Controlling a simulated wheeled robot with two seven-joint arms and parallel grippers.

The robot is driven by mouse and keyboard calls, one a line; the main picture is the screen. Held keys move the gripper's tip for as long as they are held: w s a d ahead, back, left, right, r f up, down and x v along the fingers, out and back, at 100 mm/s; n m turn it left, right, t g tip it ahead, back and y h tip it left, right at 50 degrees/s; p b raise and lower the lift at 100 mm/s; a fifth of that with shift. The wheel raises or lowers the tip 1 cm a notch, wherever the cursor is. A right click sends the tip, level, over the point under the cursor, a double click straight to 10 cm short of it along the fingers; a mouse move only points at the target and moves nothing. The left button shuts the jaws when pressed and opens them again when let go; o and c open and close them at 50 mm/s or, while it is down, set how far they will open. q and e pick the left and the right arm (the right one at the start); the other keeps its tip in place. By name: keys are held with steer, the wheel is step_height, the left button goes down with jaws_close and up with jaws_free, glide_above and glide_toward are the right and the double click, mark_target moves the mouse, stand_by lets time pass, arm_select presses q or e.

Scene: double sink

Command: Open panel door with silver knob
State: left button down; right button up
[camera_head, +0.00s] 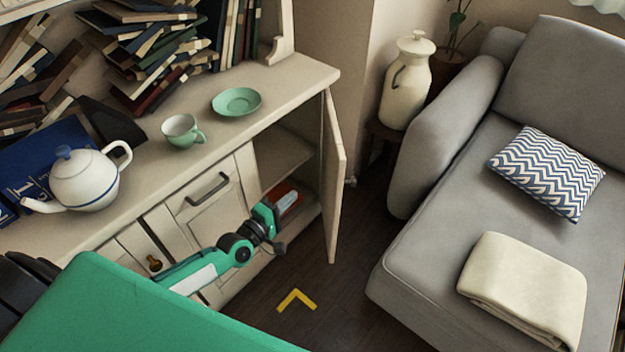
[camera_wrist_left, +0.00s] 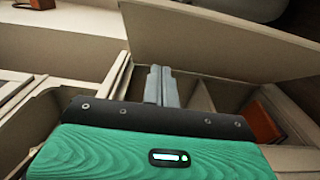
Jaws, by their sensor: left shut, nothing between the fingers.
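The panel door (camera_head: 334,180) at the right end of the cream cabinet stands open, swung out toward the sofa. In the left wrist view, a broad pale panel (camera_wrist_left: 215,42), which looks like this door, lies just beyond my fingertips. No silver knob can be made out. My left gripper (camera_head: 270,222) is at the open compartment, to the left of the door. In the left wrist view its two grey fingers (camera_wrist_left: 160,84) are together, with nothing between them. I cannot tell whether they touch the panel. My right gripper is not in view.
A red object (camera_head: 287,203) is in the open compartment beside the gripper. A drawer with a dark handle (camera_head: 208,190) and a brass knob (camera_head: 153,263) are to the left. The grey sofa (camera_head: 440,240) stands right; dark floor between is clear except a yellow mark (camera_head: 297,300).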

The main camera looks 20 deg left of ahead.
arm_select(q)
glide_toward(335, 170)
steer(key=w+a, duration=0.2)
steer(key=w, duration=0.2)
steer(key=d, duration=0.1)
steer(key=w+d, duration=0.1)
steer(key=d, duration=0.1)
steer(key=shift+w+d+r, duration=0.1)
steer(key=shift+w+d, duration=0.25)
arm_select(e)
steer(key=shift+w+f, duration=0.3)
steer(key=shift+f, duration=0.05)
arm_select(q)
steer(key=shift+d+p, duration=0.15)
steer(key=shift+p, duration=0.2)
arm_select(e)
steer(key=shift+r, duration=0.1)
